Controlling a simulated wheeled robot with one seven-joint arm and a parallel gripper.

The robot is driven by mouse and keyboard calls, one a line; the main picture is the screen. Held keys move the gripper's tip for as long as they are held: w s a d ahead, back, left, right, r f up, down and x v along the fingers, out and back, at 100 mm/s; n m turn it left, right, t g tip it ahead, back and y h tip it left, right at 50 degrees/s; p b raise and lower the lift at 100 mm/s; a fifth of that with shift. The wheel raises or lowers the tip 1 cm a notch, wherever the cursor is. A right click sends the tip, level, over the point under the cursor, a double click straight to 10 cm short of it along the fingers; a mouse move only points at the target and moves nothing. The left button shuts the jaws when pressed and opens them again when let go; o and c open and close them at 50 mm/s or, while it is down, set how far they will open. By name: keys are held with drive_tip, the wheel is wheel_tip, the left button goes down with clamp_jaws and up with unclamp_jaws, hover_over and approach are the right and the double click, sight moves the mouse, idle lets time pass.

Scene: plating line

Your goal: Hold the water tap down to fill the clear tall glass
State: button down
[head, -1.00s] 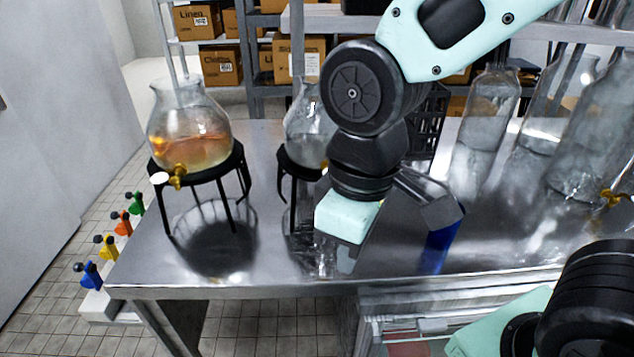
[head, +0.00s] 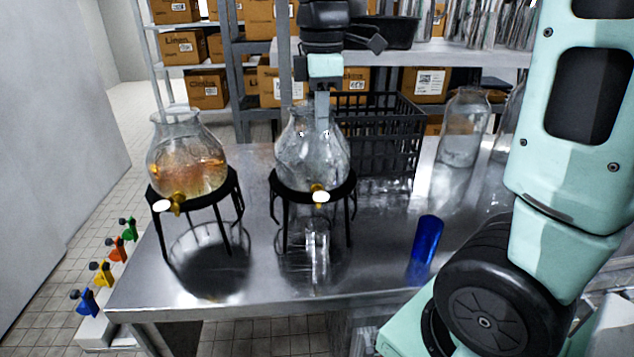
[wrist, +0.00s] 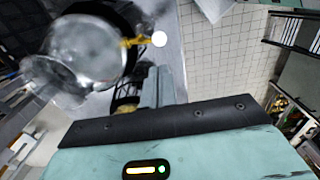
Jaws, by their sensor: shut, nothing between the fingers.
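A round clear dispenser (head: 297,155) of clear liquid stands on a black stand, its brass tap with a white knob (head: 320,196) facing front. The knob also shows in the wrist view (wrist: 159,39). A clear tall glass (head: 316,258) stands upright on the steel table below this tap. I cannot tell whether it holds water. My gripper (head: 322,118) is shut and empty, pointing down, level with the dispenser's neck and above the knob, apart from it. In the wrist view my gripper's fingers (wrist: 161,88) are together, near the knob.
A second dispenser (head: 190,160) with orange liquid stands at the left. A blue glass (head: 425,243) stands at the right. A black crate (head: 385,130) and a clear bottle (head: 464,128) are behind. The table front (head: 230,290) is clear.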

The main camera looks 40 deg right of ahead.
sight(321, 195)
drive_tip(key=shift+f, duration=0.1)
wheel_tip(321, 195, down, 14)
drive_tip(key=p, duration=0.3)
drive_tip(key=shift+w, duration=0.1)
idle(0.4)
